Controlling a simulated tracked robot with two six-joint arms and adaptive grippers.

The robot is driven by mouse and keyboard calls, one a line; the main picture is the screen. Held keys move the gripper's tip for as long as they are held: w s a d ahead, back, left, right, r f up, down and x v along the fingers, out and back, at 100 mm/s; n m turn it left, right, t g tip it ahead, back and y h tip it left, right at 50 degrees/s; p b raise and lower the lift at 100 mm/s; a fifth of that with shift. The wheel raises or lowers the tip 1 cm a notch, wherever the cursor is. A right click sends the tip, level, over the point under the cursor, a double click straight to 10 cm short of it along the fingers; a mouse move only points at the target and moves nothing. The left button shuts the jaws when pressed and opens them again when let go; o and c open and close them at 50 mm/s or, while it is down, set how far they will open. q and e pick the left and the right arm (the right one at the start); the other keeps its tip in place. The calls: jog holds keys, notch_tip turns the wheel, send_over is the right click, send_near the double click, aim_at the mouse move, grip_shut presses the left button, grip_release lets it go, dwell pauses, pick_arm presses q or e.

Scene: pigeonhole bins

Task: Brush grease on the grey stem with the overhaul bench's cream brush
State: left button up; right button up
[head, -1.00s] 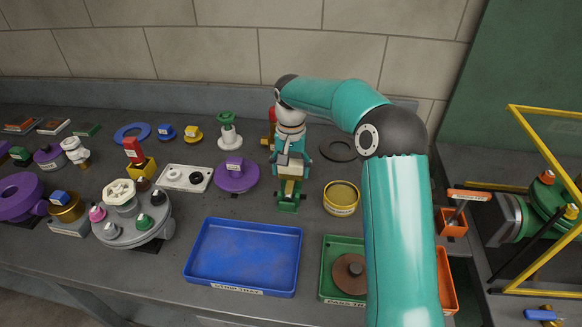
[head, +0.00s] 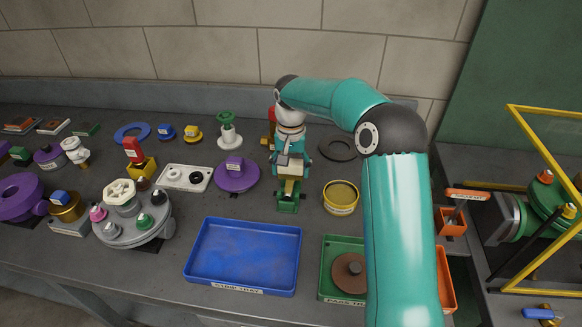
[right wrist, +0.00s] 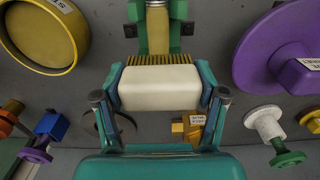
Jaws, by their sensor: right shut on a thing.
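My right gripper (head: 290,163) is shut on the cream brush. In the right wrist view, the brush's cream block (right wrist: 158,88) sits between the fingers, with yellow-brown bristles (right wrist: 160,59) pointing up the picture. The bristle tips are at the near end of a green holder (head: 288,206); whether they touch is unclear. A tan-yellow cylinder (right wrist: 158,28) is held in this holder. It does not look grey, and I cannot tell whether it is the stem coated with grease. A yellow tub (head: 341,198) with tan contents stands right of the holder. My left gripper is not in view.
A purple disc (head: 237,176) lies left of the holder. An empty blue tray (head: 243,288) and a green tray (head: 328,285) with a brown disc are in front. A dark ring (head: 338,149) lies behind the tub. An orange tool holder (head: 451,222) stands right of my arm.

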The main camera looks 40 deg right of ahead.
jog(key=shift+w+d+p, duration=0.4)
jog(key=shift+d+p, duration=0.05)
jog(key=shift+d, duration=0.15)
jog(key=shift+s+a+f+b, duration=0.2)
jog(key=shift+s+a+b, duration=0.1)
jog(key=shift+a+b, duration=0.25)
jog(key=shift+s+a+r+b, duration=0.15)
jog(key=shift+s+a+b, duration=0.25)
jog(key=shift+s+b, duration=0.05)
jog(key=shift+w+d+r+p, duration=0.25)
jog(key=shift+w+d+p, duration=0.15)
jog(key=shift+p, duration=0.4)
jog(key=shift+w+d+f+p, duration=0.1)
jog(key=shift+w+d+p, duration=0.25)
jog(key=shift+d+p, duration=0.2)
jog(key=shift+s+a+f+b, duration=0.25)
jog(key=shift+a+b, duration=0.15)
jog(key=shift+b, duration=0.25)
jog(key=shift+s+a+r+b, duration=0.1)
jog(key=shift+s+a+b, duration=0.35)
jog(key=shift+a, duration=0.1)
jog(key=shift+r, duration=0.1)
